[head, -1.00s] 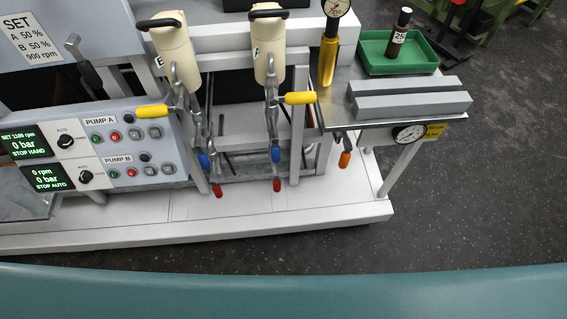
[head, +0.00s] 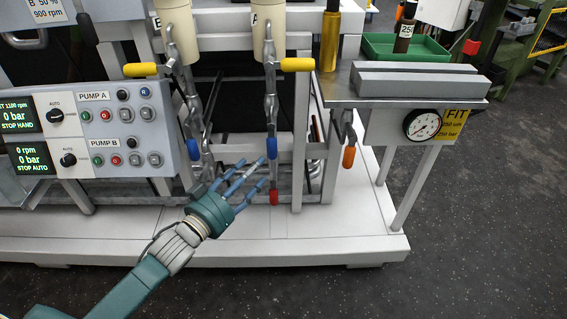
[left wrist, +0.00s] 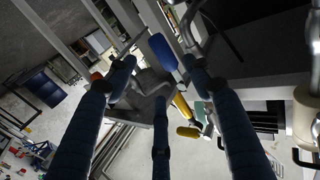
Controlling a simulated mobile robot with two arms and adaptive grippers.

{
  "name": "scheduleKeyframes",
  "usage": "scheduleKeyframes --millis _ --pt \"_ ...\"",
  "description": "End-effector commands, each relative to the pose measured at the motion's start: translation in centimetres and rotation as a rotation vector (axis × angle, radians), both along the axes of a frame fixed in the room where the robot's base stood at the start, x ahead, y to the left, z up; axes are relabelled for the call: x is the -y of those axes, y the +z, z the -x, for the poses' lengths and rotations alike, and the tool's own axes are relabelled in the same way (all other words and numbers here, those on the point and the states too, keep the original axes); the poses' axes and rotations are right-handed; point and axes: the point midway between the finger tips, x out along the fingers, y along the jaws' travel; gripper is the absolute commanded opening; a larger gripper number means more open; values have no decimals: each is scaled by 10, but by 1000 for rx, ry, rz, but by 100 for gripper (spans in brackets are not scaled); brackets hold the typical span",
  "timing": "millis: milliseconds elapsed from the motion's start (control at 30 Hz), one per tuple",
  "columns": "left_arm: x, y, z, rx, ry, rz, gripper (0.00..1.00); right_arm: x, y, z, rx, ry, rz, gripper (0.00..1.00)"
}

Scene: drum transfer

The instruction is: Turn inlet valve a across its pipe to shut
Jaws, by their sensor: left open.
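The line under vessel A (head: 267,35) carries a yellow lever (head: 298,65) sticking out right, a blue lever (head: 272,148) hanging down and a red one (head: 274,197) lower. I cannot read which is inlet valve a. My left gripper (head: 253,171) is open and empty, with its fingers spread just left of and below the blue lever. In the left wrist view, a blue lever (left wrist: 162,52) shows beyond and between the spread fingers (left wrist: 160,110), apparently apart from them. Its pivot is partly hidden. My right gripper is out of view.
Line B, left, has a yellow lever (head: 141,70) and a blue lever (head: 193,149). A frame post (head: 299,160) and an orange lever (head: 349,157) stand right. The pump panel (head: 95,135) is at left. The white skid base (head: 330,243) lies below.

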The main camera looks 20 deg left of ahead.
Motion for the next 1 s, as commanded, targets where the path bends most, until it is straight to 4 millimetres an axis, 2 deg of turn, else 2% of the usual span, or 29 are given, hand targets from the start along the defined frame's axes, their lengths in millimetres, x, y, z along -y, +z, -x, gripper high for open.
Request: scheduleKeyframes --millis 233,600,800,1000 --pt "9 3 -29 7 -1 -1 52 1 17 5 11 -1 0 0" --pt "28 1 -88 3 -1 -1 52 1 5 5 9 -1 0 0" --pt "32 1 -100 0 -1 -1 52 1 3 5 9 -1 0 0" --pt "33 1 -102 0 -1 -1 52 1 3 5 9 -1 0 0"
